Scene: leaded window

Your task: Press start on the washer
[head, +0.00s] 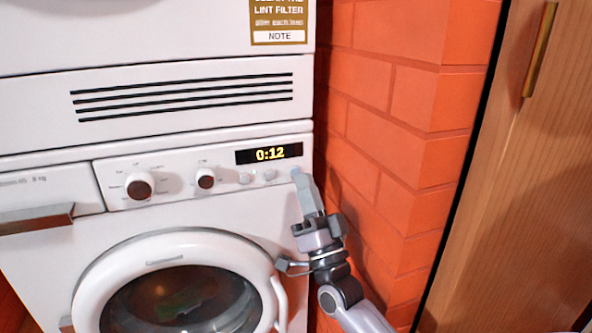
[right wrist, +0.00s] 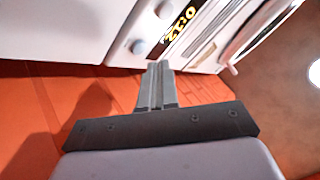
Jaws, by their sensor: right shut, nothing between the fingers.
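The white washer (head: 50,255) fills the lower left of the head view, with a round door (head: 180,290) that looks closed. In the right wrist view the fingertips (right wrist: 159,66) are near the display (right wrist: 179,27) and a round button (right wrist: 137,46); contact is not clear. Button labels are unreadable. My left gripper is out of view.
An orange brick wall (head: 385,130) stands close on the right of the washer. A wooden cabinet door (head: 520,190) with a brass handle (head: 540,50) is further right. A white appliance with a slotted panel (head: 180,95) sits above the washer.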

